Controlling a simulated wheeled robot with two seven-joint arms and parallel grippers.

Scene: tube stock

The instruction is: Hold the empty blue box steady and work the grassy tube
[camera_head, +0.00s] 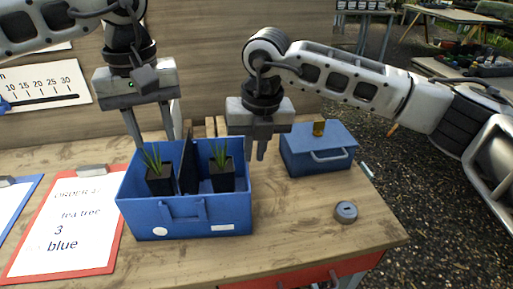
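An open blue box (210,227) stands on the wooden table with two compartments parted by a dark divider (190,165). It is not empty: a black pot with grassy leaves (160,180) stands in the left compartment and another grassy pot (222,178) in the right one. My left gripper (153,135) points down over the box's back left part, fingers apart; I see nothing between them. My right gripper (256,154) points down beside the box's back right corner, fingers close together with nothing visible in them. Whether either gripper touches the box is unclear.
A grey round disc (346,211) lies near the right edge. A red clipboard (112,256) lies at left. The front table strip is clear.

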